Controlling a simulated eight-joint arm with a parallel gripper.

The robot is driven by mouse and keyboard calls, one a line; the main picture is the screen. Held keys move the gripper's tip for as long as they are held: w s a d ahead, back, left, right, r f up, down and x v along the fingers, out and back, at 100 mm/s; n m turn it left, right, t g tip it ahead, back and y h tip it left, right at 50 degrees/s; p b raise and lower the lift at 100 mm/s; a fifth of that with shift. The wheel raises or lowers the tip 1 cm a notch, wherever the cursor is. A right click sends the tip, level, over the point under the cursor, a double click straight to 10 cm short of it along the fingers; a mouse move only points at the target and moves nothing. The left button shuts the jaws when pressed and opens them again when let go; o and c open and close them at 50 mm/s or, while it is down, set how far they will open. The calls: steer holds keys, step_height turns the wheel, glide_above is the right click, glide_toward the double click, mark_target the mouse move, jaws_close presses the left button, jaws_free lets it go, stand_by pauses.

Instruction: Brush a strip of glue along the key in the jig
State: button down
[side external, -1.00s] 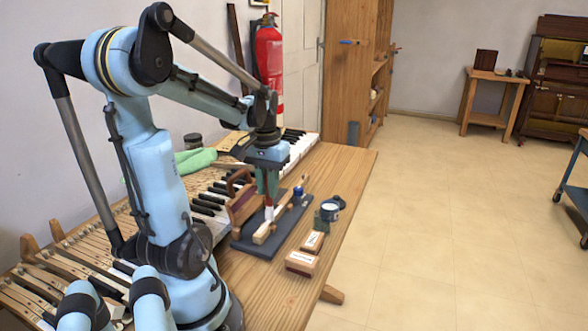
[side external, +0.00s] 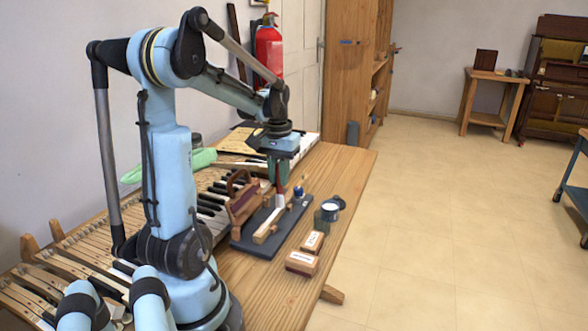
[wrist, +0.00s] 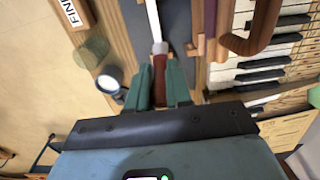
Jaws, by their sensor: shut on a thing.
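My gripper (side external: 279,183) is shut on a brush with a red-brown handle (wrist: 159,78) and a pale ferrule (wrist: 160,48). It holds the brush upright above the far part of the jig. The jig has a dark base (side external: 247,246) and a brown wooden clamp (side external: 241,204). The pale wooden key (side external: 267,228) lies lengthwise on the base. In the wrist view a long white strip (wrist: 153,18) runs ahead of the brush; I cannot tell whether it is glue or key surface. The bristles and any contact are not clear.
Two labelled blocks (side external: 302,262) lie nearer. A small blue item (side external: 299,191) is by the jig's far end. The keyboard (side external: 210,200) lies left.

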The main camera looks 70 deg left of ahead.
steer(key=shift+s+d, duration=4.55)
steer(key=shift+s, duration=0.05)
step_height(320, 180, up, 8)
steer(key=shift+r, duration=0.1)
steer(key=w+d+f+m, duration=0.1)
steer(key=w+d+m, duration=0.8)
steer(key=w+d, duration=0.8)
steer(key=shift+w+d, duration=0.35)
steer(key=shift+d, duration=0.15)
